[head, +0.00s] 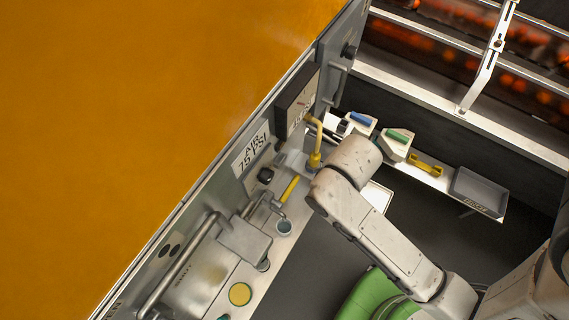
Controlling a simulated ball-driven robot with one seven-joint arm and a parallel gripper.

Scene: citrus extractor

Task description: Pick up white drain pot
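No thing shows clearly as the white drain pot. A pale, flat-looking white piece (378,197) shows just right of my arm, partly hidden by it; I cannot tell what it is. My arm reaches in from the lower right and bends near the middle of the head view. My gripper does not show; the arm's end is hidden or out of view.
A steel panel with an "AIR 75 PSI" sign (251,153) runs along the left. A shelf holds a blue-topped item (361,119), a green-topped item (398,138), a yellow tool (426,164) and a grey tray (456,188). A yellow bent pipe (316,150) stands near my arm.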

